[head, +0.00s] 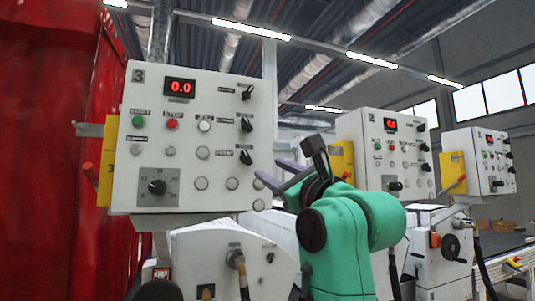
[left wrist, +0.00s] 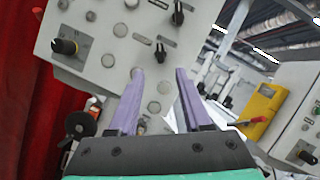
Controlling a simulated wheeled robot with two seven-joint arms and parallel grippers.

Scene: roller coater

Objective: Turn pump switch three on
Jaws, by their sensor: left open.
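The control panel marked 3 (head: 210,100) is a white box with a red 0.0 display. Several black switches run down its right side. The lowest, by a label that seems to read PUMP, is the pump switch (head: 246,158); it also shows in the left wrist view (left wrist: 160,54), its lever roughly upright and slightly tilted. My left gripper (head: 269,171) is open and empty, just right of and below the switch in the head view. In the left wrist view its purple fingers (left wrist: 159,74) point at the panel, with the switch just beyond and between the tips. My right gripper is not in view.
A black dial (head: 157,187) and several round buttons (head: 202,184) share the panel. Two similar panels (head: 385,150) (head: 480,160) with yellow side boxes stand to the right. A red curtain (head: 50,150) is at the left. Machine parts (head: 215,255) lie below the panel.

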